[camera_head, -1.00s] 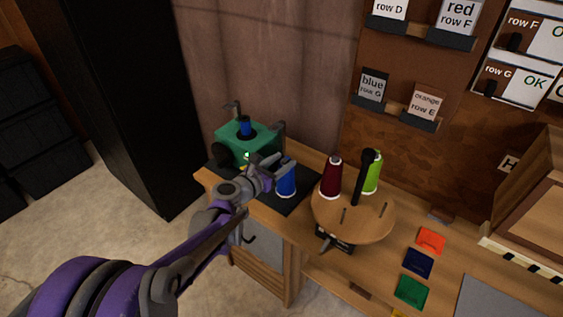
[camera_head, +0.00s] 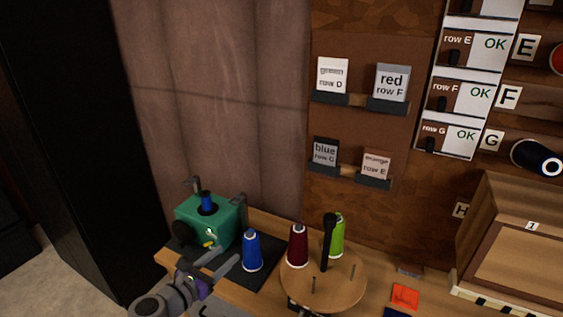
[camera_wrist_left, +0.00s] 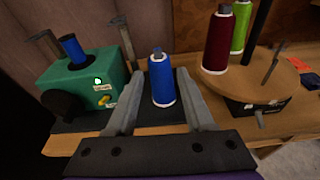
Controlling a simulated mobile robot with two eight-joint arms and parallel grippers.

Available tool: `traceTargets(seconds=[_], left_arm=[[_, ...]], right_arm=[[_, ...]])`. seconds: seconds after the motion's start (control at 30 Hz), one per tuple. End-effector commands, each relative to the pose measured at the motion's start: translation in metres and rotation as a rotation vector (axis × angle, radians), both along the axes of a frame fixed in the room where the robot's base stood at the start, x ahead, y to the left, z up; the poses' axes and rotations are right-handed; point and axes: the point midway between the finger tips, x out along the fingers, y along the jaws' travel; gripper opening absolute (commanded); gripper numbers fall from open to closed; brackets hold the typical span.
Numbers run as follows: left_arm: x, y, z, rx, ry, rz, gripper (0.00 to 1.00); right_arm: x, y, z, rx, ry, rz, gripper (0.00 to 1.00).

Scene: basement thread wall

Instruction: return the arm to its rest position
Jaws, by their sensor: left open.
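My left gripper (camera_head: 211,266) is at the lower left of the head view, in front of the bench's left end. In the left wrist view its two fingers (camera_wrist_left: 155,103) stand wide apart and hold nothing. A blue thread cone (camera_head: 252,251) stands upright on a dark mat, just beyond the fingers; in the left wrist view the cone (camera_wrist_left: 162,80) shows between them. A green machine (camera_head: 222,216) with a small blue spool on top stands left of the cone. My right gripper is in neither view.
A round wooden turntable (camera_head: 325,285) carries a dark red cone (camera_head: 298,246) and a lime green cone (camera_head: 337,238). Label cards hang on the wall board (camera_head: 345,115). A wooden box (camera_head: 515,245) stands at the right. A tall black cabinet (camera_head: 75,140) is at the left.

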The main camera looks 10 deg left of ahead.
Motion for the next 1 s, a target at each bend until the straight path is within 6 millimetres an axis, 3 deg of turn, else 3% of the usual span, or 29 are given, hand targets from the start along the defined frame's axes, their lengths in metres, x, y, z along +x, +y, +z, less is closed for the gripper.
traceTargets(seconds=[0.17, 0.33, 0.43, 0.6, 0.8, 1.0], left_arm=[[-0.033, -0.04, 0.0, 0.396, -0.015, -0.195, 0.53], [-0.101, -0.078, -0.014, 1.071, -0.091, -0.602, 0.53], [-0.144, -0.082, -0.024, 1.452, -0.163, -0.885, 0.53], [-0.2, -0.065, -0.033, 1.959, -0.29, -1.35, 0.53], [-0.229, -0.042, -0.035, 2.239, -0.377, -1.687, 0.53], [-0.233, -0.037, -0.036, 2.282, -0.391, -1.75, 0.53]], right_arm=[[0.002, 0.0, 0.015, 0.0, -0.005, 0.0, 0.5], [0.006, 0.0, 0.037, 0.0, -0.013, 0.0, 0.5], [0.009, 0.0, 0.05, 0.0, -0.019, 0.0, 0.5], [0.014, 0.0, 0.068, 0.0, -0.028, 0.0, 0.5], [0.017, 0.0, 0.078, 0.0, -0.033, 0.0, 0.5], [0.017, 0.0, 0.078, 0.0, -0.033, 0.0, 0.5]])
